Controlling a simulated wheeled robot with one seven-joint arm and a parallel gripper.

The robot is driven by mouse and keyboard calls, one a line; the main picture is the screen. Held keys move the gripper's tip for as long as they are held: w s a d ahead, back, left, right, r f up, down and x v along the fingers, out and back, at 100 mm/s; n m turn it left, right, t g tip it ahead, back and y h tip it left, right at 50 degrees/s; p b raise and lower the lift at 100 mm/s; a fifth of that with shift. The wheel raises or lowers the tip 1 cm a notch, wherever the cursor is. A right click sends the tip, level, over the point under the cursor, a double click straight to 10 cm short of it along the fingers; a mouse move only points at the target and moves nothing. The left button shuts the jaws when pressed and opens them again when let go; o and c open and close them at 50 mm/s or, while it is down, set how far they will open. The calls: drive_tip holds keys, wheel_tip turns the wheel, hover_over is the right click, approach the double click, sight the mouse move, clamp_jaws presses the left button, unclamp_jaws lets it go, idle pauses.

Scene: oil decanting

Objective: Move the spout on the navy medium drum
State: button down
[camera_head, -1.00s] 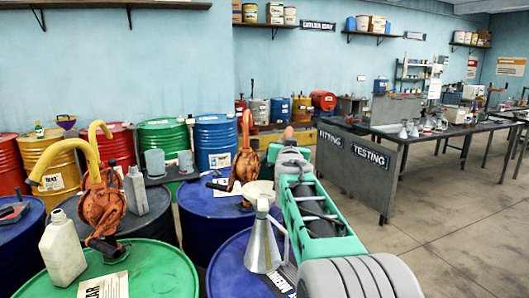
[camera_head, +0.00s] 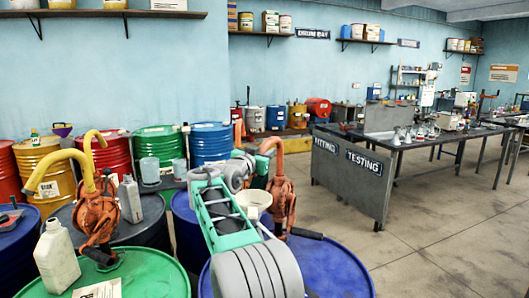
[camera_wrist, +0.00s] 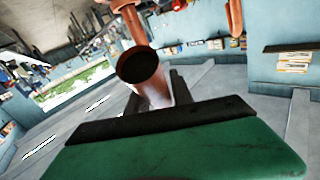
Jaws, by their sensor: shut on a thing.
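The navy drum (camera_head: 335,262) stands at front right in the head view, partly behind my arm. An orange rotary pump (camera_head: 281,200) stands on it, with a curved spout (camera_head: 271,144) at its top. In the wrist view the spout's open round end (camera_wrist: 139,66) faces me, just beyond the dark green gripper body. My gripper (camera_wrist: 158,93) is shut on the spout; the exact contact is mostly hidden. In the head view my wrist hides the jaws.
A cream funnel (camera_head: 257,197) shows beside the pump, partly behind my arm. A green drum (camera_head: 150,275) with another orange pump (camera_head: 98,210) and a pale jug (camera_head: 56,258) are at left. The floor at right (camera_head: 440,240) is clear.

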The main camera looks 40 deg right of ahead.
drive_tip(key=shift+r, duration=0.1)
drive_tip(key=c, duration=1.1)
unclamp_jaws()
drive_tip(key=shift+w, duration=0.1)
drive_tip(key=shift+a+f, duration=0.2)
drive_tip(key=shift+a, duration=0.05)
drive_tip(key=b+v, duration=0.2)
drive_tip(key=v, duration=0.5)
drive_tip(key=shift+s+a+r+b, duration=0.1)
drive_tip(key=shift+s+b, duration=0.15)
drive_tip(key=shift+b, duration=0.05)
drive_tip(key=shift+r, duration=0.1)
